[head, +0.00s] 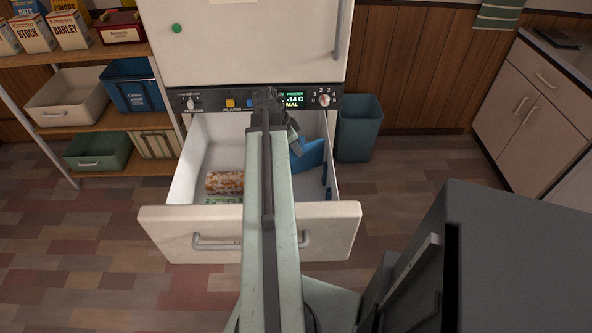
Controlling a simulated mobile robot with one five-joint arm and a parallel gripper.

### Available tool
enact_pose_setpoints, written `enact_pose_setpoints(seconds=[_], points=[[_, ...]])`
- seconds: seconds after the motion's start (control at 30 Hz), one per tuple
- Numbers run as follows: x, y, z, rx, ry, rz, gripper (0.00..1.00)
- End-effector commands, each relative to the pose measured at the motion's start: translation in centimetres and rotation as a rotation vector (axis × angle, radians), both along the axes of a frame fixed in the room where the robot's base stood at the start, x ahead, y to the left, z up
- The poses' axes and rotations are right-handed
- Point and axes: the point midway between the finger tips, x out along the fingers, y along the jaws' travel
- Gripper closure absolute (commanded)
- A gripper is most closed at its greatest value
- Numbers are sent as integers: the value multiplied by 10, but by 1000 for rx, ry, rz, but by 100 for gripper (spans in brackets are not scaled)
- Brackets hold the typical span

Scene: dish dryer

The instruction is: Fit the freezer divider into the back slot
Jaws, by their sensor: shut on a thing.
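The open freezer drawer (180,228) is pulled out below the freezer door. The blue freezer divider (313,158) is in the back right part of the drawer, tilted in the picture. My gripper (297,148) is shut on its upper left end; the fingertips are mostly hidden by my arm. Two small dark blue slot pieces (325,174) show on the drawer's right inner wall, one nearer the back and one nearer the front. I cannot tell whether the divider touches the back one. My arm hides the middle of the drawer and the divider's left side.
A frosty orange-and-white package (225,183) lies in the drawer's left part, with a green package (224,200) in front of it. A control panel (215,103) sits above the drawer. A blue-grey bin (358,128) stands to the right, shelves (100,128) to the left.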

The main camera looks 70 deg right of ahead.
Motion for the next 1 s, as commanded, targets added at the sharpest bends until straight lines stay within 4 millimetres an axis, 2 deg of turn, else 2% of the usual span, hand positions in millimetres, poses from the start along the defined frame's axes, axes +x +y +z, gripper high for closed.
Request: enact_pose_setpoints(seconds=[0.03, 0.27, 0.53, 0.77, 0.9, 1.0], points=[[0, 0, -15, 0, 0, 0, 100], [0, 0, -18, 0, 0, 1, 100], [1, 0, -61, 0, 0, 1, 100], [1, 0, -57, 0, 0, 1, 100], [1, 0, -62, 0, 0, 2, 100], [2, 0, -60, 0, 0, 3, 69]])
